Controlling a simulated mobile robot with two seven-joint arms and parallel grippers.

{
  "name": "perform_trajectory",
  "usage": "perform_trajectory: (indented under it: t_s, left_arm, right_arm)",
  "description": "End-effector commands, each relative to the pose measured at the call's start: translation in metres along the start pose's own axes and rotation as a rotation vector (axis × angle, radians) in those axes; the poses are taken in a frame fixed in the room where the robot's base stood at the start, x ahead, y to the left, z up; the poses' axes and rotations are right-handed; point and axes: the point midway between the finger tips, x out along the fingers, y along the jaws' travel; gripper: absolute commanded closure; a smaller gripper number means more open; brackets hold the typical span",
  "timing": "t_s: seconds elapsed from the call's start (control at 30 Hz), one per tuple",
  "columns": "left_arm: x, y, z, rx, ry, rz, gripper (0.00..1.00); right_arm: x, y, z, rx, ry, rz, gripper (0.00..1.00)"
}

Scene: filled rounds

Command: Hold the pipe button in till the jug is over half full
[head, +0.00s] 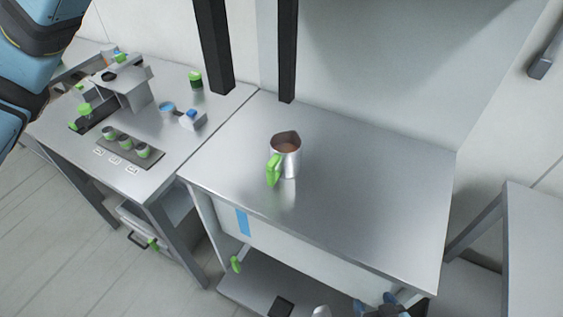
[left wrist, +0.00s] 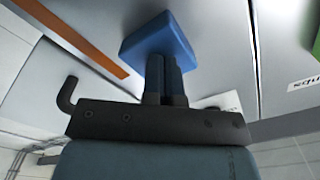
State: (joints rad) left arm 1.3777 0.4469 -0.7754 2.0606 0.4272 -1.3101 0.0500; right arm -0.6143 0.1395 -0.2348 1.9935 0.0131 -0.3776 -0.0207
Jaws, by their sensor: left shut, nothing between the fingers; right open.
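The metal jug (head: 291,163) with a green handle (head: 273,170) stands upright on the steel counter. A brownish surface shows inside its mouth, below the rim; its exact level is hard to tell. In the left wrist view my left gripper (left wrist: 166,84) is shut and empty, its fingertips up against a blue square block (left wrist: 157,38), which looks like the button. I cannot tell how far it is pressed in. The pipe outlet cannot be made out. My right gripper (head: 388,302) is open at the bottom edge of the head view, low in front of the counter.
The steel counter (head: 375,195) is clear around the jug. Two dark posts (head: 213,45) rise behind it. A side table (head: 60,130) at left holds a coffee machine (head: 125,85), several green-banded cups and a green-lidded container (head: 196,80). A blue strip (head: 243,222) marks the counter front.

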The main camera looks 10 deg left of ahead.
Motion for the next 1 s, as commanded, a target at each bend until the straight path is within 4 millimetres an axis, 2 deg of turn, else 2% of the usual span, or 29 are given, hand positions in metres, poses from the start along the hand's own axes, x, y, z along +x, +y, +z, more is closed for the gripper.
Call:
perform_trajectory:
  t_s: [0.7,1.0]
  left_arm:
    - [-0.057,0.0,0.0,0.0,0.0,0.0,1.0]
    - [-0.061,0.0,0.0,0.0,0.0,0.0,1.0]
  right_arm:
    - [-0.001,0.0,-0.001,0.0,0.0,0.0,0.29]
    - [-0.001,0.0,-0.001,0.0,0.0,0.0,0.29]
